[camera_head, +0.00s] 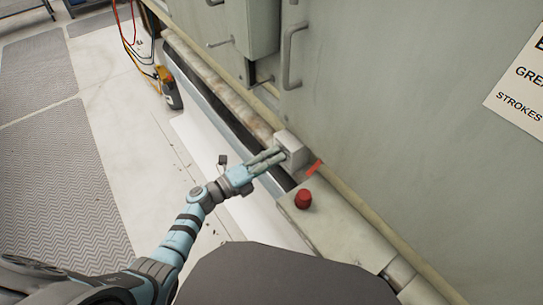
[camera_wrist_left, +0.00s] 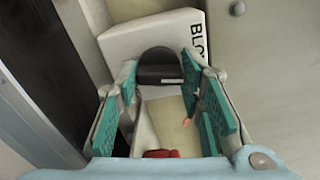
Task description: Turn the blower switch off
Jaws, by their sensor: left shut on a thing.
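The blower switch box (camera_head: 290,146) is a small pale box on the side of the large grey-green cabinet. In the left wrist view its face (camera_wrist_left: 150,35) carries the partly cut-off letters "BLO". A dark rounded switch knob (camera_wrist_left: 159,60) stands out from it. My left gripper (camera_head: 279,156) reaches the box from the left. In the left wrist view its teal-padded fingers (camera_wrist_left: 160,78) are on both sides of the knob, shut on it. In the head view the fingers hide the knob. My right gripper is not in view.
A red button (camera_head: 303,198) sits on a pale ledge just below the box, with a red tag (camera_head: 315,167) close by. Cabinet handles (camera_head: 291,55) stick out above. A yellow meter with cables (camera_head: 168,87) is at upper left. Open floor (camera_head: 115,130) lies left.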

